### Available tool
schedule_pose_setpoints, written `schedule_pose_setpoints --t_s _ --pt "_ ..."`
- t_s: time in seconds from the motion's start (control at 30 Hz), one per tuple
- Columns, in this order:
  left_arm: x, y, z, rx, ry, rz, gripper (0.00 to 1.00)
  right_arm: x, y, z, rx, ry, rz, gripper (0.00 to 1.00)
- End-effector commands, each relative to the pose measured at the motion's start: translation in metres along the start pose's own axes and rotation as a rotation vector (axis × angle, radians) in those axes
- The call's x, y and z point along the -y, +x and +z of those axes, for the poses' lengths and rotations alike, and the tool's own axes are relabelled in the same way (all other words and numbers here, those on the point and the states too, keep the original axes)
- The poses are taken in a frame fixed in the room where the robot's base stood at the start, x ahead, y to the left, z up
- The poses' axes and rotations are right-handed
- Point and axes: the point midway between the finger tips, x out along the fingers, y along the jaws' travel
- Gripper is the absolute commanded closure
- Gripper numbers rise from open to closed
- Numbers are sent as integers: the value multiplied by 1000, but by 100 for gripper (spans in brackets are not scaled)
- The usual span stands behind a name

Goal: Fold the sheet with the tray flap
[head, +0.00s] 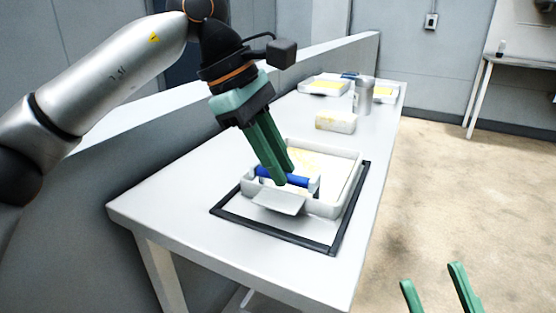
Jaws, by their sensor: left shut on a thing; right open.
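The white tray (327,210) sits inside a black frame (285,236) on the table. A pale yellowish sheet (325,163) lies in the tray, its near part hidden by my gripper. A light grey flap (278,203) sticks out at the tray's near side, tilted outward. A blue bar (298,181) runs across the near end of the tray, above the flap. My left gripper (280,181) reaches down from above, its green fingers shut on the blue bar. My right gripper (436,285) is open and empty, low over the floor right of the table.
Behind the tray stand a cream block (336,122), a grey metal cylinder (363,96) and white trays with yellow contents (323,86). A low grey wall (215,130) runs along the table's left side. The table (190,211) is bare at the near left.

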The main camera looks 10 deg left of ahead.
Motion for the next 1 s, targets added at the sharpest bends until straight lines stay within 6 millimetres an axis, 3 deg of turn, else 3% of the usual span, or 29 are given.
schedule_pose_setpoints --t_s 0.77,0.8,1.0 --pt "-6 -7 3 0 0 0 100 -5 10 -10 -5 -17 -5 50" --pt "-7 -8 3 0 0 0 100 -7 10 -4 26 -10 7 50" --pt "-15 -14 6 0 -1 1 100 1 -19 86 412 98 34 50"
